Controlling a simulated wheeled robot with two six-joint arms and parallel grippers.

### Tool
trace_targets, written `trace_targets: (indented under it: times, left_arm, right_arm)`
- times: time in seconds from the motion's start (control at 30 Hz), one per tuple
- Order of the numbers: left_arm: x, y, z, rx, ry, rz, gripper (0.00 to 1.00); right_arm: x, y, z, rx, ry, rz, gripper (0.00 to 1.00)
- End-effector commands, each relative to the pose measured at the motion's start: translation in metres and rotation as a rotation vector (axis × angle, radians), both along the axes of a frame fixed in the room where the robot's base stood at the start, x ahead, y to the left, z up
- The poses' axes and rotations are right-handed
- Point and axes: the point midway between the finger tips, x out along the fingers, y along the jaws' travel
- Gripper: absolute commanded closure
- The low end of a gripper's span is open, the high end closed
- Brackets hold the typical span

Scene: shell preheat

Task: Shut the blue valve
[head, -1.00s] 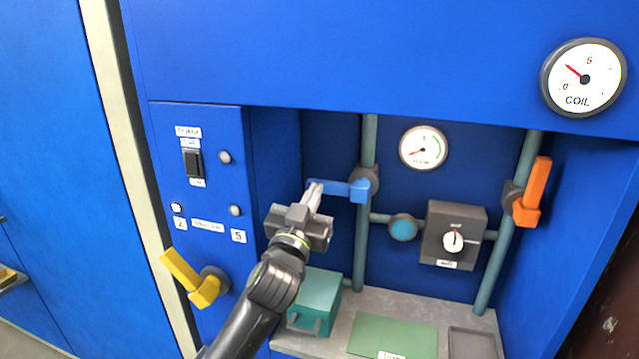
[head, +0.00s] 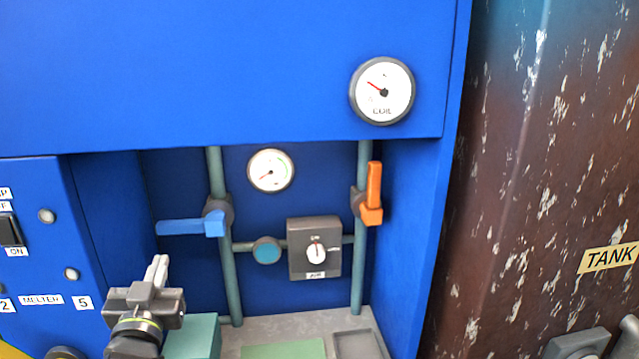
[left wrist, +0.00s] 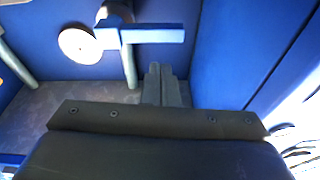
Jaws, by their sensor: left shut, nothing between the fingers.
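The blue valve (head: 192,225) has its lever lying across the left vertical pipe, horizontal, with its free end pointing left. In the left wrist view the blue lever (left wrist: 150,35) is also seen, beyond the fingers. My left gripper (head: 158,270) is shut and empty, a little below and to the left of the lever, with its fingertips apart from it. Its shut fingers show in the left wrist view (left wrist: 158,82). My right gripper is not in view.
An orange valve (head: 373,194) stands upright along the right pipe. Between the pipes are a gauge (head: 270,170), a round teal part (head: 267,250) and a grey knob box (head: 300,262). A teal box (head: 200,338) sits below. A rusty tank (head: 540,180) is at right.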

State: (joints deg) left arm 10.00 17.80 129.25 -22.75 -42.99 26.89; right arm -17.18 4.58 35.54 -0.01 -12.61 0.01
Motion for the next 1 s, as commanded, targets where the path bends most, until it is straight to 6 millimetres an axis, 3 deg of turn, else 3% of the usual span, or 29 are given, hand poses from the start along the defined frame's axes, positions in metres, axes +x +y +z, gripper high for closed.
trace_targets:
  times: [0.17, 0.3, 0.4, 0.6, 0.77, 0.8, 1.0]
  left_arm:
    - [-0.048, 0.014, -0.114, -0.061, 0.37, 0.071, 1.0]
    - [-0.113, 0.016, -0.199, -0.1, 0.701, 0.1, 1.0]
    - [-0.164, 0.011, -0.243, -0.123, 0.911, 0.1, 1.0]
    - [-0.254, -0.003, -0.295, -0.163, 1.241, 0.069, 1.0]
    - [-0.322, -0.018, -0.316, -0.196, 1.462, 0.024, 1.0]
    - [-0.311, -0.016, -0.327, -0.192, 1.455, 0.025, 1.0]
    - [-0.298, -0.01, -0.376, -0.2, 1.471, 0.026, 1.0]
  right_arm:
    - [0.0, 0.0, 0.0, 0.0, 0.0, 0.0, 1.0]
    - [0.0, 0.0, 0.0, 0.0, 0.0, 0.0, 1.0]
    - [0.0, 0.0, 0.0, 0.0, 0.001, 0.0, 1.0]
    - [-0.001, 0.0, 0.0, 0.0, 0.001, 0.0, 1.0]
    - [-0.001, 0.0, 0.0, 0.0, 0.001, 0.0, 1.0]
    - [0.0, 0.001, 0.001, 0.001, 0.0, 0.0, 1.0]
    - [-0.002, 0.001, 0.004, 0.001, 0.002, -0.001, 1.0]
